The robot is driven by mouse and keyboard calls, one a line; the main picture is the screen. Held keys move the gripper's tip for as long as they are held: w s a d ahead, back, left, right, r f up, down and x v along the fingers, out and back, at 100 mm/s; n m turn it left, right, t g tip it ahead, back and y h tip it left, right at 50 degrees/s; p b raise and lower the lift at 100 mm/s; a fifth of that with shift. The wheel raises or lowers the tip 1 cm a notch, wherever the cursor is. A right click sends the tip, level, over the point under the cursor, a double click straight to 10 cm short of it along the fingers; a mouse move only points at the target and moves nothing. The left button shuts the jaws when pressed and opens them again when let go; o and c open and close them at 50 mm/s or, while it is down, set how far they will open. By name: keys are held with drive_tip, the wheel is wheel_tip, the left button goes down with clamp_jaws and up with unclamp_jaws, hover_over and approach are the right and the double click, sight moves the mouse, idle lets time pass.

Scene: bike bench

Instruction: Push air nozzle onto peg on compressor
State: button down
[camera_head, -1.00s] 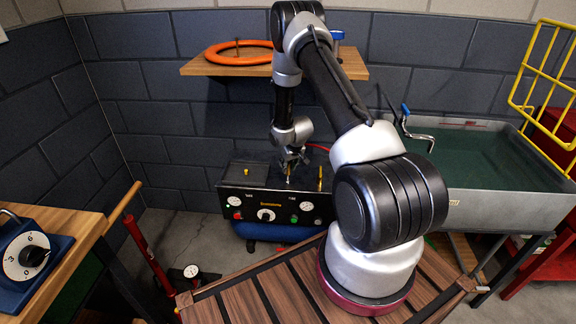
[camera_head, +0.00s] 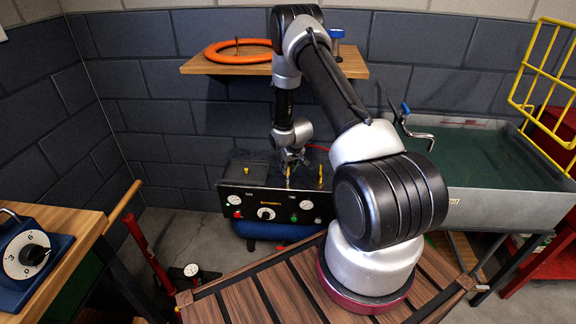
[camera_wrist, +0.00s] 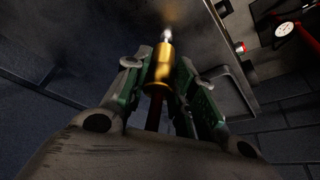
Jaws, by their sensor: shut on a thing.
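The compressor (camera_head: 268,207) is a black box on a blue tank by the wall, with gauges and knobs on its front. My gripper (camera_head: 290,160) is above its top, pointing down. In the wrist view my gripper (camera_wrist: 160,85) has its green-padded fingers shut on the brass air nozzle (camera_wrist: 162,65), whose silver tip points away from me. The nozzle also shows as a thin upright piece in the head view (camera_head: 288,173). Small yellow upright pieces stand on the compressor top at left (camera_head: 247,171) and right (camera_head: 320,177). I cannot tell whether the nozzle tip touches anything.
A wooden shelf (camera_head: 350,68) with an orange ring (camera_head: 238,52) is on the wall above. A grey basin (camera_head: 500,210) stands at right. A wooden bench (camera_head: 70,226) with a blue dial box (camera_head: 40,262) is at left. A red pump (camera_head: 150,255) stands on the floor.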

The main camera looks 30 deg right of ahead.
drive_tip(key=shift+f, duration=1)
drive_tip(key=c, duration=1.1)
unclamp_jaws()
drive_tip(key=shift+r, duration=0.1)
drive_tip(key=v, duration=1.2)
drive_tip(key=s+f+g, duration=0.1)
drive_tip(key=s+g, duration=0.3)
drive_tip(key=s, duration=0.7)
drive_tip(key=s+a+r+t, duration=0.1)
drive_tip(key=s+a+r, duration=0.2)
drive_tip(key=s+r, duration=0.5)
drive_tip(key=s+a+r+t, duration=0.1)
drive_tip(key=s+a+r, duration=0.2)
drive_tip(key=s+r, duration=0.5)
drive_tip(key=s+a+r+t, duration=0.1)
drive_tip(key=s+a+r, duration=0.2)
drive_tip(key=r, duration=2.1)
drive_tip(key=s, duration=0.5)
drive_tip(key=shift+s+a+r+t, duration=0.25)
drive_tip(key=shift+a+r+t, duration=0.1)
drive_tip(key=shift+r+t, duration=0.05)
